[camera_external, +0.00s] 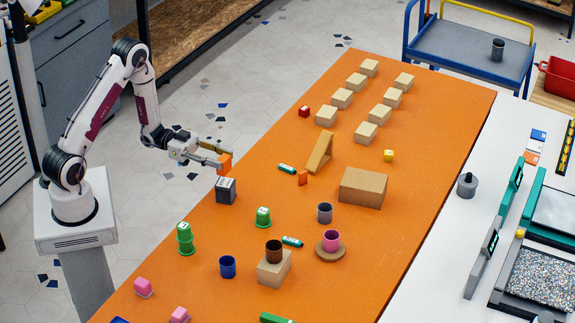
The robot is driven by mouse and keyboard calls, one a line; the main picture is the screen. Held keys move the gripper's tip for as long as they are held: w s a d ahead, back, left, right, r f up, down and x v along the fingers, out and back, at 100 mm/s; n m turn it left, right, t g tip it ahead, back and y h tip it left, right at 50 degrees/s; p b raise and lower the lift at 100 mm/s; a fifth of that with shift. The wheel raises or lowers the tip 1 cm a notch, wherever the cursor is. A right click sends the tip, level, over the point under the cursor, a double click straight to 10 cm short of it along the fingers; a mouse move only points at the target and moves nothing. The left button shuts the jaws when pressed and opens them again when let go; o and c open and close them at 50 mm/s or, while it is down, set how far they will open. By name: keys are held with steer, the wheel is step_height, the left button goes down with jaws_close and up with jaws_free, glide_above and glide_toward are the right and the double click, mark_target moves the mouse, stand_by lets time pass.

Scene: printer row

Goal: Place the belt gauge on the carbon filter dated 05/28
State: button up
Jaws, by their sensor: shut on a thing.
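My gripper (207,167) is shut on a small orange block, which I take for the belt gauge (225,163). It holds the block over the left edge of the orange table. A dark grey cube with a pale label on top, which looks like the carbon filter (226,191), stands just below the held block. The block appears slightly above the cube; I cannot tell if they touch. The date on the label is too small to read. Another small orange piece (303,178) lies on the table to the right.
A wooden wedge (319,153) and a tan box (363,188) stand right of the cube. Green cups (185,240), a blue cup (227,267) and a brown cup on a block (274,253) are nearer the front. Tan blocks (341,98) form two rows at the back.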

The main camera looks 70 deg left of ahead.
steer(key=shift+f, duration=1.9)
steer(key=shift+f, duration=0.15)
steer(key=o, duration=1.1)
steer(key=shift+s+a, duration=0.1)
steer(key=shift+v, duration=5.85)
steer(key=shift+r, duration=0.2)
